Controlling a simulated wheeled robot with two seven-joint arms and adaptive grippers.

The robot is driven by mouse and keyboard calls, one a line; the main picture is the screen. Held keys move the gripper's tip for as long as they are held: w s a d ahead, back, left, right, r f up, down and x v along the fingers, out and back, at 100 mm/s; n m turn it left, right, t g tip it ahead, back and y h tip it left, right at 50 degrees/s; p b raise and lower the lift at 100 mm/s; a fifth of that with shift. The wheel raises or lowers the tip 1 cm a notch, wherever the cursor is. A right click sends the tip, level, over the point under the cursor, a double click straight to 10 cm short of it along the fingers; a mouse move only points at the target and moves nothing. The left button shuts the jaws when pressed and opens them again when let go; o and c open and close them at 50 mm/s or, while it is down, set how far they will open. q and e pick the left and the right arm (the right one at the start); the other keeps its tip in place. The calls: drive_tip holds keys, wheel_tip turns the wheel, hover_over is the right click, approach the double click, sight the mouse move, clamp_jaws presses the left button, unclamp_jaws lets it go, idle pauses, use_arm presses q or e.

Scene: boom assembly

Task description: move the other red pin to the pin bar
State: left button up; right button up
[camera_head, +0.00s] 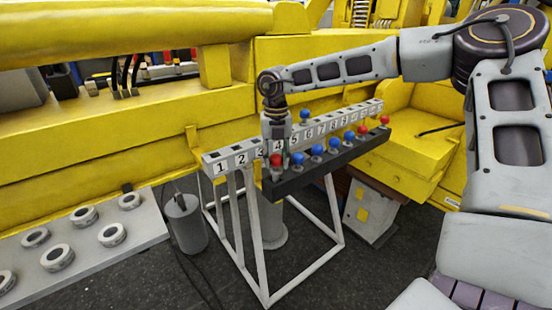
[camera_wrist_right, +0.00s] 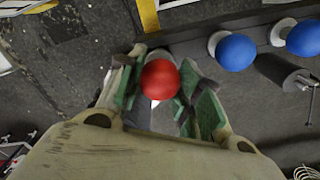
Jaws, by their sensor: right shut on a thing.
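My right gripper (camera_head: 275,148) points down at the left end of the dark bar (camera_head: 318,168). It is shut on a red pin (camera_head: 276,161); in the wrist view the red ball head (camera_wrist_right: 160,80) sits between the green-padded fingers. I cannot tell whether this pin is seated or lifted. Two other red pins, one (camera_head: 362,130) and another (camera_head: 385,120), stand near the dark bar's right end. Behind it runs a light bar with numbered slots (camera_head: 222,162), with a blue pin (camera_head: 304,115) upright in it. My left gripper is not in view.
Several blue pins (camera_head: 318,150) stand along the dark bar, close to my right gripper. A white frame (camera_head: 262,270) carries the bars. A grey plate with rings (camera_head: 140,235) and a grey cylinder (camera_head: 186,222) are at the left. Yellow machinery (camera_head: 130,125) stands behind.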

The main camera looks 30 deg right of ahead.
drive_tip(key=shift+f+b, duration=0.85)
drive_tip(key=shift+f, duration=0.15)
drive_tip(key=shift+f, duration=0.25)
drive_tip(key=o, duration=1.3)
drive_tip(key=shift+c, duration=0.2)
drive_tip(key=shift+r, duration=4)
